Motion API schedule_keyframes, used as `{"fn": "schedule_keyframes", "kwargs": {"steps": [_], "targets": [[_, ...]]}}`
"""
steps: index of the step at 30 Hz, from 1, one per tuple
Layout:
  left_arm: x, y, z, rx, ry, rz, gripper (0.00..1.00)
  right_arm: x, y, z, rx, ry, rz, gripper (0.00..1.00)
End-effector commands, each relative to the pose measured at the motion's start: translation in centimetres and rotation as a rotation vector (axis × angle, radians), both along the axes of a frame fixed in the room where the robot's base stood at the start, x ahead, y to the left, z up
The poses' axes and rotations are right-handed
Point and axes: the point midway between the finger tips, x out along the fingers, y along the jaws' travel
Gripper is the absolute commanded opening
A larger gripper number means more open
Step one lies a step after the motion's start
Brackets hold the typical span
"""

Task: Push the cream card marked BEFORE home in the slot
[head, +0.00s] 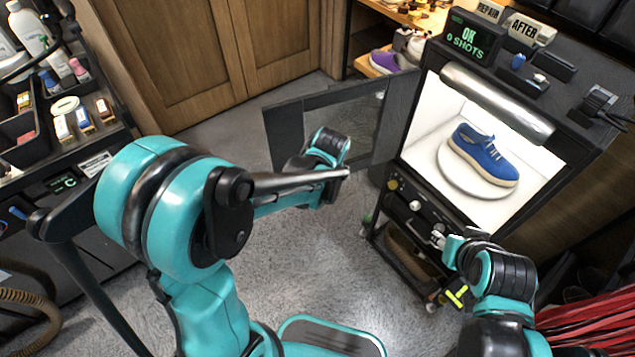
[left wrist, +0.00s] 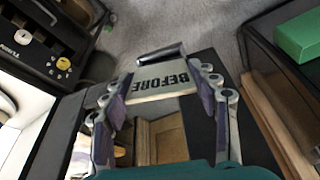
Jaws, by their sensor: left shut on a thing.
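The cream card (left wrist: 168,78) marked BEFORE shows in the left wrist view, its lettering upside down. My left gripper (left wrist: 160,88) is shut on it, with a finger at each end. The card lies over the edge of a dark panel with a window; its slot cannot be made out. In the head view my left gripper (head: 303,163) is in front of the open black door (head: 290,118), mostly hidden by its own wrist, and the card is not visible. My right gripper (head: 440,238) is by the booth's front knobs, its fingers too small to judge.
The lit photo booth (head: 428,130) holds a blue sneaker (head: 483,154) on a white turntable (head: 448,172). Grey floor (head: 300,265) is open between my arms.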

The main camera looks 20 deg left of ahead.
Motion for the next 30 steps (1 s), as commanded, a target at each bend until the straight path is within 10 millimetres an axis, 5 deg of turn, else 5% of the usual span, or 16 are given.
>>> {"fn": "schedule_keyframes", "kwargs": {"steps": [18,30], "targets": [[0.7,-1.1,1.1,0.044,-0.066,0.126,0.40,0.0,0.0,-0.2,0.000,0.000,0.000,0.40],[1.5,-0.5,-1.5,0.044,-0.066,0.127,0.40,0.0,0.0,-2.5,0.000,0.000,0.000,0.40]]}}
